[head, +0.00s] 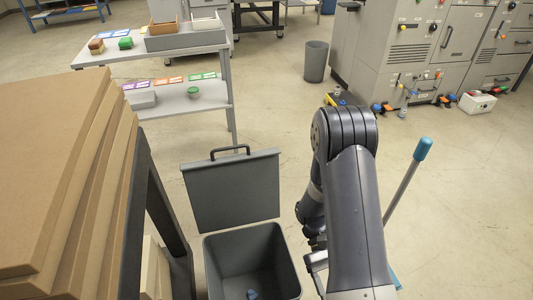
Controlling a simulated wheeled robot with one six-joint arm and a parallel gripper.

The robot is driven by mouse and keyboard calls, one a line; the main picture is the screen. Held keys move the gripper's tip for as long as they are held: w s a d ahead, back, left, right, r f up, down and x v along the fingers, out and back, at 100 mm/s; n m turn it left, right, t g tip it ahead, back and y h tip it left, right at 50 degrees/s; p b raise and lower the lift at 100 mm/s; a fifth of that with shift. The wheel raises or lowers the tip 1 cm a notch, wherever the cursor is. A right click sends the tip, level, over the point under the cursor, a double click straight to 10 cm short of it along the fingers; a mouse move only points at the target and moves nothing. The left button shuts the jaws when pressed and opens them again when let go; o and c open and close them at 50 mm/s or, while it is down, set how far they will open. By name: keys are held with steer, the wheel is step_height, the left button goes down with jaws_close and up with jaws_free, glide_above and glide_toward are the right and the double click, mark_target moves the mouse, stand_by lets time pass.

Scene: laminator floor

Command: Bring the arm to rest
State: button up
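My arm (352,190) is bent in the middle of the view, its elbow up and its far links folded down behind the near link. My gripper (317,262) shows only in part at the lower left of the arm, close to the right rim of an open grey bin (222,256). The near link hides most of the gripper, so its fingers and anything between them cannot be made out.
The bin's lid (232,195) stands open; a small bluish thing (252,294) lies inside. A teal-gripped pole (405,185) is right of my arm. Stacked brown boards (55,170) are at left. A shelved table (190,50) and grey machines (400,50) stand farther back. Open floor lies between.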

steer(key=w+d+r+n+t+h+p, duration=0.3)
steer(key=w+d+r+n+t+h, duration=0.1)
steer(key=w+d+r+n+h, duration=0.1)
steer(key=shift+d+r+n+t+h, duration=0.2)
steer(key=shift+d+n+t+h, duration=0.1)
steer(key=shift+d+n+h, duration=0.6)
steer(key=shift+a, duration=0.15)
